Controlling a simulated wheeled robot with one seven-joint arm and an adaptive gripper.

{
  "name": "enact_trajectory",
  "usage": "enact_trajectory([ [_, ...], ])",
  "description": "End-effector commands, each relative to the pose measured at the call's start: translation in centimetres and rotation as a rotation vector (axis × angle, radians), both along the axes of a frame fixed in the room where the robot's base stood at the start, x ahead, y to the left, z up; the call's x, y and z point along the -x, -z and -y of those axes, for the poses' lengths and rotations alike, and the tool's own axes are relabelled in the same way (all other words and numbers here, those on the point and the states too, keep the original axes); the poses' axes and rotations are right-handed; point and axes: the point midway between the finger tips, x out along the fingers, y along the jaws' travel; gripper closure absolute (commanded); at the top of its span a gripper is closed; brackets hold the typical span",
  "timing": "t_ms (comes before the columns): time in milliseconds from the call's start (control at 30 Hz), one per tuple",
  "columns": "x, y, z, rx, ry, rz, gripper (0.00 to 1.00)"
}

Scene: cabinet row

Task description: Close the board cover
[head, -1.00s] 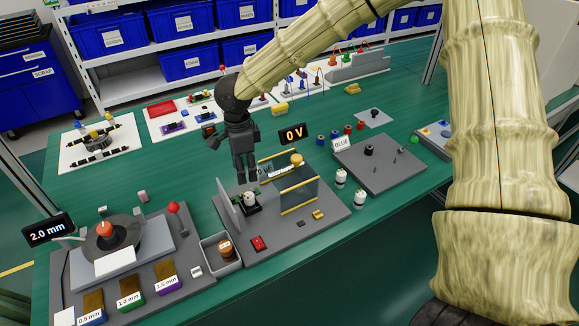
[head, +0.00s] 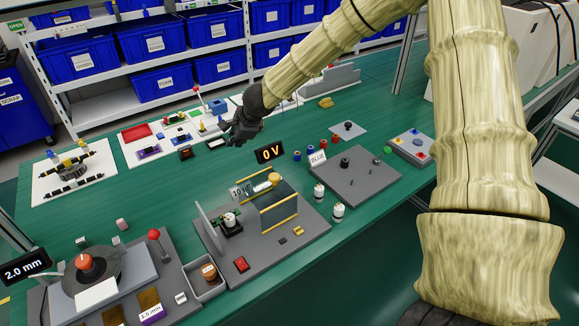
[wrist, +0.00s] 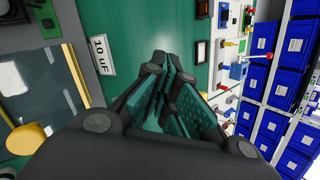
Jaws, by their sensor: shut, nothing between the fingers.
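The board fixture (head: 262,256) is a grey base on the green bench in the head view. A dark see-through panel with yellow edges (head: 279,212), apparently the board cover, stands raised on it, with a yellow knob (head: 274,179) beside it. A pale upright plate (head: 209,228) stands at its left, next to a small dark part. In the wrist view a see-through panel (wrist: 38,75) and a yellow knob (wrist: 28,138) show at the left. My gripper (head: 233,138) is shut and empty, behind the fixture and apart from it; its fingers also fill the wrist view's middle (wrist: 168,75).
A grey tray (head: 206,278) and a spool station (head: 86,266) lie left. Two white pots (head: 319,193) and a grey plate (head: 355,176) stand right. Blue bins (head: 151,41) fill the back shelves.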

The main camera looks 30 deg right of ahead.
Motion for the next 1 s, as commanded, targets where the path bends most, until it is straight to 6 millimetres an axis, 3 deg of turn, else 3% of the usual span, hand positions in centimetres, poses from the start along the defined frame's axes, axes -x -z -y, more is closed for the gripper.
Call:
enact_trajectory([
  [167, -1.9, -2.2, 4.3, -0.111, -0.048, 0.117, 1.0],
  [367, -0.6, -3.4, 8.4, -0.234, -0.154, 0.133, 1.0],
  [567, 4.2, -3.3, 12.9, -0.342, -0.265, 0.017, 1.0],
  [800, 12.2, -2.5, 18.5, -0.424, -0.345, -0.232, 1.0],
  [1000, 15.9, -2.2, 20.9, -0.445, -0.361, -0.358, 1.0],
])
